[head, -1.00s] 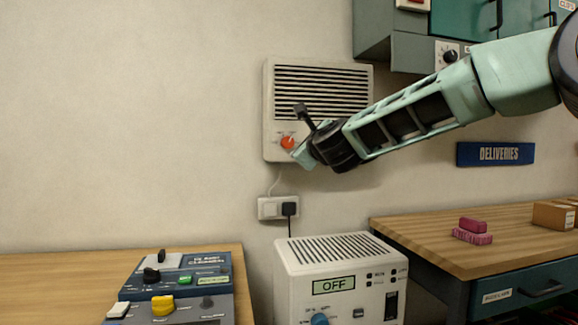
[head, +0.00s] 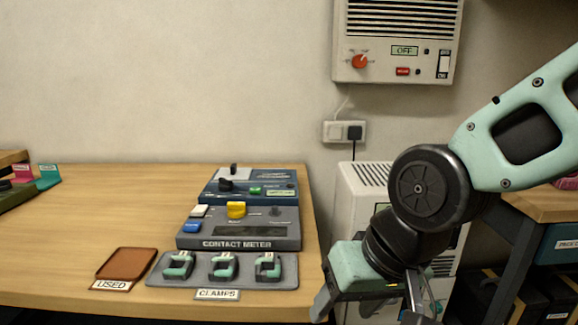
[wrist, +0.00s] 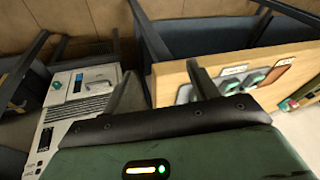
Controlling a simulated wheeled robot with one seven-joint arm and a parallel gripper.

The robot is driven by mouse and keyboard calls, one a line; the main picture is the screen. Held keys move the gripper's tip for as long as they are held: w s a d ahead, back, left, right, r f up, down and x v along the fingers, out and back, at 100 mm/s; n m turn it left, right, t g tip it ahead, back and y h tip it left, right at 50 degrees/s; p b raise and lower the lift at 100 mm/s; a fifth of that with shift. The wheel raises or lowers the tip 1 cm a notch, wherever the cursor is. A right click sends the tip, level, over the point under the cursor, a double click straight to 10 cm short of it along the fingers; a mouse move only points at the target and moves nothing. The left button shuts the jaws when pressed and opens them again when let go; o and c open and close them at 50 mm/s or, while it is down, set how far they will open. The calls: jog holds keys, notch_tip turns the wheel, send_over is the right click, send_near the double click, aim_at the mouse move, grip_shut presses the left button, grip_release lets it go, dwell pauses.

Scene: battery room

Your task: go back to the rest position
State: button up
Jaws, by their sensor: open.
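My gripper (head: 372,308) is at the lower right of the head view, low and pointing down, past the right edge of the left workbench (head: 60,230). It is partly cut off by the bottom of the picture. In the wrist view my gripper (wrist: 165,88) shows two dark fingers spread apart with nothing between them. My arm comes in from the right edge and hangs in front of the white floor unit (head: 365,185), hiding much of it.
A wall unit (head: 395,75) with a red-orange knob and an OFF display hangs above a socket (head: 344,132). The bench holds a contact meter (head: 240,228), a clamp tray (head: 220,284) with several clamps, and a brown USED tray (head: 127,263). A second bench (head: 545,208) stands right.

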jog(key=s+d+f+n+g+h, duration=0.25)
jog(key=s+d+f+n, duration=0.2)
jog(key=s+d, duration=0.35)
notch_tip(320, 180, up, 21)
jog(key=s+a+p, duration=0.1)
jog(key=p, duration=1.8)
jog(key=shift+s+a+f+p, duration=0.15)
jog(key=shift+a+p, duration=0.1)
jog(key=shift+p, duration=0.05)
jog(key=shift+n, duration=0.25)
